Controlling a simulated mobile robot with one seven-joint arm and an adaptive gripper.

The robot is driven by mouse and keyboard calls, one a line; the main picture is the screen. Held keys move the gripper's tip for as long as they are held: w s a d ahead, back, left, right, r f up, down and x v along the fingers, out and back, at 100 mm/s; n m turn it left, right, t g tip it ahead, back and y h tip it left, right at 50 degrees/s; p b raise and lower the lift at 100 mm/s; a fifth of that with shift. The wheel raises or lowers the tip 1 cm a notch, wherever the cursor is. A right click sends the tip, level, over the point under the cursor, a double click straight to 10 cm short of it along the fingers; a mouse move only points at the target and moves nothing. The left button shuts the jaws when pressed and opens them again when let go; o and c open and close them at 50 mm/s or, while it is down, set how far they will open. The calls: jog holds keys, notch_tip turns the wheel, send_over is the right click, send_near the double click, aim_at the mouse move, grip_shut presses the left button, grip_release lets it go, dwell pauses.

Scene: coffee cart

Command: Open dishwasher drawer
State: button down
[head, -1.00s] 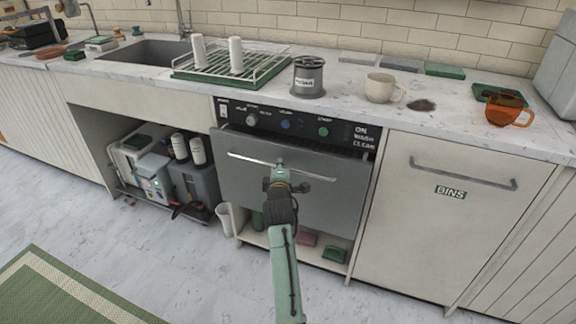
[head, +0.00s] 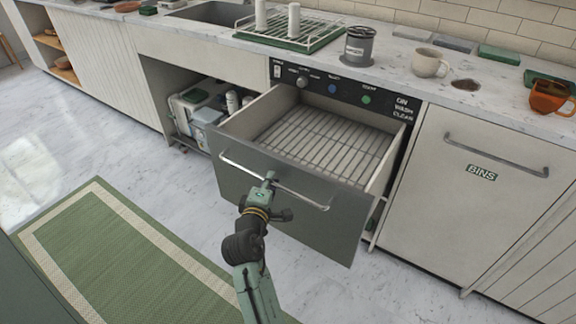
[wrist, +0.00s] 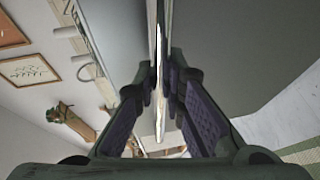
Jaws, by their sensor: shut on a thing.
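The dishwasher drawer (head: 290,220) is pulled well out from the counter in the head view. Its grey front stands forward, and an empty wire rack (head: 325,138) shows inside. A long silver bar handle (head: 305,199) runs across the front. My gripper (head: 270,178) is at the handle, left of its middle. In the wrist view the fingers (wrist: 163,85) are closed around the pale handle bar (wrist: 158,40), with the grey drawer front close beside them. The control panel (head: 345,93) with knob and buttons is above the drawer.
The bins cabinet (head: 475,215) stands shut to the right. An open shelf (head: 205,105) is left of the drawer. The counter holds a drying rack (head: 290,37), grey canister (head: 358,45), white mug (head: 428,63) and orange cup (head: 550,96). A green rug (head: 130,260) lies on the floor.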

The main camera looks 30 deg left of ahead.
jog(key=s, duration=0.6)
jog(key=shift+a, duration=0.15)
jog(key=c, duration=1.7)
grip_release()
jog(key=shift+o, duration=0.2)
jog(key=v, duration=0.7)
jog(key=shift+s, duration=0.25)
jog(key=shift+r, duration=0.1)
